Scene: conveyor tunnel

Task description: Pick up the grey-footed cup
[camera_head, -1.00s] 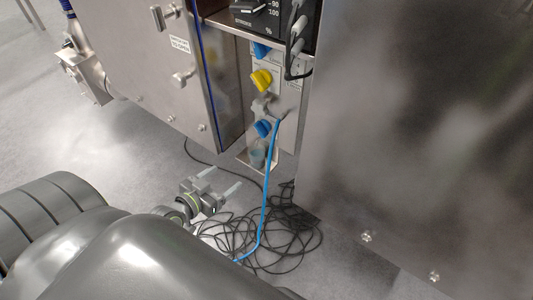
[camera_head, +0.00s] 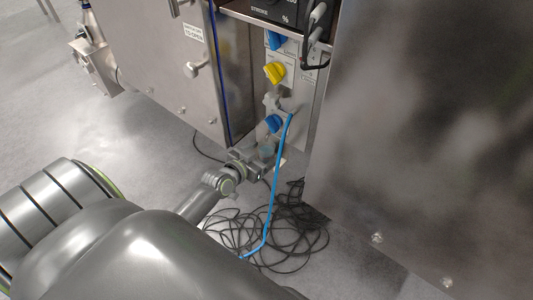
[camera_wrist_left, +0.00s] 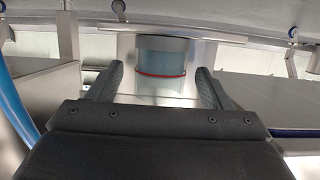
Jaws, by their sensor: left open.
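The grey-footed cup (camera_head: 267,148) is small, pale blue and see-through in the head view, low in the narrow bay below a blue knob. In the left wrist view the cup (camera_wrist_left: 162,62) shows a grey band above a thin red line and a bluish body. My left gripper (camera_head: 267,160) is at the bay, its fingers pointing at the cup and partly covering it. In the wrist view the open fingers (camera_wrist_left: 161,78) stand to either side of the cup, with a gap on each side. Whether the fingertips reach past its near face I cannot tell.
A blue hose (camera_head: 272,190) hangs just right of my left gripper. Black cables (camera_head: 285,240) lie tangled on the floor below. Steel cabinets (camera_head: 420,130) wall the bay on both sides. A yellow knob (camera_head: 274,72) sits above. The floor at left is clear.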

